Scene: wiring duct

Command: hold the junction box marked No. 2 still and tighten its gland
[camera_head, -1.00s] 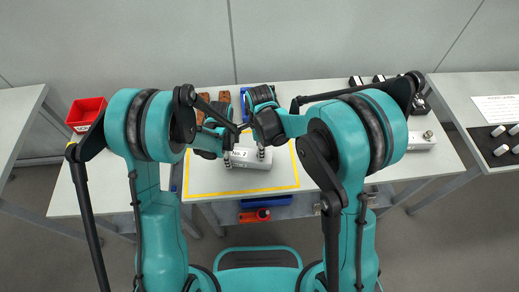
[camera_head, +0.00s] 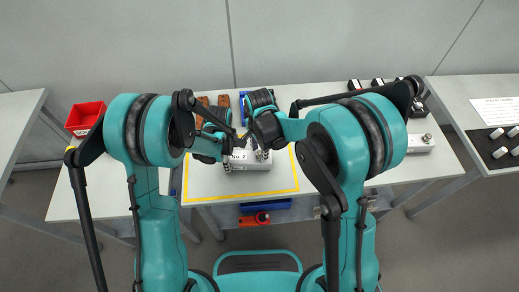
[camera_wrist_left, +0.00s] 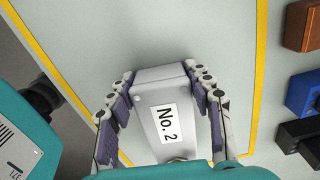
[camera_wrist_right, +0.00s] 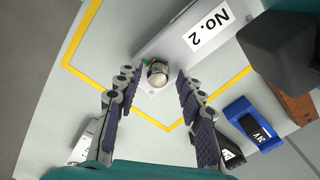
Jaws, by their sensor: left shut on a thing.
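The junction box (camera_head: 250,163), light grey with a "No. 2" label, lies on the table inside a yellow outline. In the left wrist view the box (camera_wrist_left: 160,95) sits between the fingers of my left gripper (camera_wrist_left: 160,72), which is shut on its two sides. The gland (camera_wrist_right: 158,73) is a rounded metal cap at the box's end, with a bit of green beside it. My right gripper (camera_wrist_right: 156,76) is open, its fingers on both sides of the gland with gaps visible. In the head view my right gripper (camera_head: 262,153) is at the box's right part.
Brown, blue (camera_wrist_right: 252,120) and black blocks stand behind the outlined area. A red bin (camera_head: 85,117) is at the left of the table. Another grey box (camera_head: 420,143) stands at the right. A side table (camera_head: 480,90) holds a sheet and a black tray with pale cylinders.

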